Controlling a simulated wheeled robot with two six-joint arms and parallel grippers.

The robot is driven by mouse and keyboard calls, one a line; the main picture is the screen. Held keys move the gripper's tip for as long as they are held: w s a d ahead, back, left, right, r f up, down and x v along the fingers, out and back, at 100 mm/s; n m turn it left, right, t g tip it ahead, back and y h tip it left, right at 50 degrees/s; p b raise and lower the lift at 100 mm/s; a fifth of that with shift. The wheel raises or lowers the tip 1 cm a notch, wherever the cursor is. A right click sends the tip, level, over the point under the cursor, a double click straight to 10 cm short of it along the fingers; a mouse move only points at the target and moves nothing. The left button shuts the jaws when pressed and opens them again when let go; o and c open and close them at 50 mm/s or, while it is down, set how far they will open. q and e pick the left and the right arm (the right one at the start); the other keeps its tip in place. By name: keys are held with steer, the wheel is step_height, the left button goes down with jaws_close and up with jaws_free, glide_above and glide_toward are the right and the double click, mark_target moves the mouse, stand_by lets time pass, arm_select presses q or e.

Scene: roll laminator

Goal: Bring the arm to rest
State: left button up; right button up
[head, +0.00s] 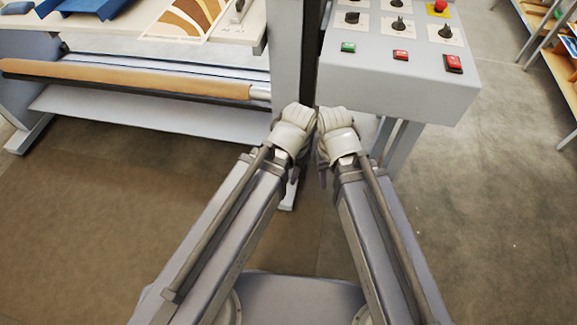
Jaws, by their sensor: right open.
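My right arm comes in from the lower right and my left arm from the lower left. Their pale wrists meet side by side near the middle of the head view. My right gripper (323,178) points down below its wrist, in front of the control box, and is open and empty. My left gripper (294,175) also points down and is mostly hidden behind its own wrist, so its jaws cannot be made out. Neither gripper is seen touching the machine.
A grey control box (383,86) with knobs, coloured buttons and a red emergency button (438,7) stands close ahead on the right. The laminator's brown roll (130,79) lies ahead on the left. Shelves (556,62) stand at far right. The floor (480,220) is clear.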

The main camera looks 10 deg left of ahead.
step_height(320, 180, up, 10)
steer(key=p, duration=0.9)
steer(key=shift+f, duration=0.2)
